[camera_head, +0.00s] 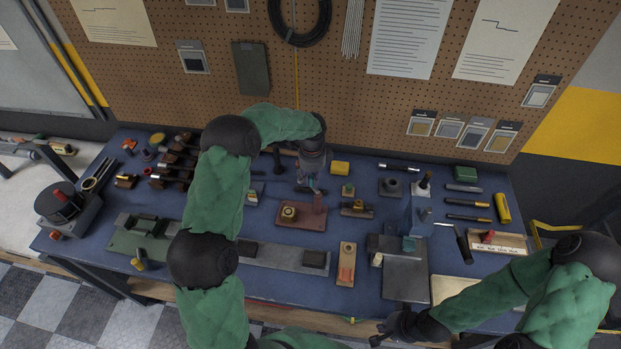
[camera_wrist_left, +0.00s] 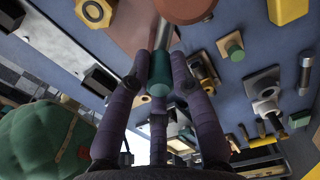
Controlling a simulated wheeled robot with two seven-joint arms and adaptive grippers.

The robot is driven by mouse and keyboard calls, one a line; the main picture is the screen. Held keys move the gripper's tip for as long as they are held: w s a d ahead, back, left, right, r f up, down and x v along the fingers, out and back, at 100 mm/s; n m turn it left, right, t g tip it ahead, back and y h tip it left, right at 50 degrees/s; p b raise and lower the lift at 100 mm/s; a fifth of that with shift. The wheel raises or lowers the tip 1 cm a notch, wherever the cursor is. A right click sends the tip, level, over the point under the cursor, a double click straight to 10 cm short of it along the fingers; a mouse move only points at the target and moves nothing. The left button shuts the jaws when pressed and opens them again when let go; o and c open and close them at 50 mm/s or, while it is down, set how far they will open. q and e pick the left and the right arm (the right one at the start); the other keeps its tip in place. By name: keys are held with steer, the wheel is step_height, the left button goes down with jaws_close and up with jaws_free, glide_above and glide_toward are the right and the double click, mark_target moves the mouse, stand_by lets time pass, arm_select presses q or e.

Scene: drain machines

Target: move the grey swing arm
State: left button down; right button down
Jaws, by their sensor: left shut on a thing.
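The grey swing arm (camera_wrist_left: 162,36) is a short grey rod with a teal round end (camera_wrist_left: 159,74), in the left wrist view. Its other end meets a round reddish-brown post (camera_wrist_left: 185,8). In the head view that post (camera_head: 319,204) stands on a brown plate (camera_head: 302,222) with a yellow hex piece (camera_head: 289,212) at its left. My left gripper (camera_head: 311,187) is just behind the post, its purple fingers (camera_wrist_left: 158,85) shut around the teal end. My right gripper (camera_head: 381,335) is at the table's front edge, away from the swing arm; its fingers are too small to judge.
The blue table is crowded. A yellow block (camera_head: 340,168) lies right of my left gripper. A small fixture with a yellow part (camera_head: 357,207) stands right of the plate. A long grey rail (camera_head: 280,256) lies in front. A pegboard (camera_head: 345,110) closes off the back.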

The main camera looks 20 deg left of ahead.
mark_target(313, 176)
arm_select(q)
steer(key=shift+w+m, duration=0.1)
steer(key=shift+m, duration=0.3)
steer(key=c, duration=1.1)
jaws_free()
steer(key=shift+d, duration=0.1)
step_height(313, 176, up, 12)
steer(key=shift+r, duration=0.1)
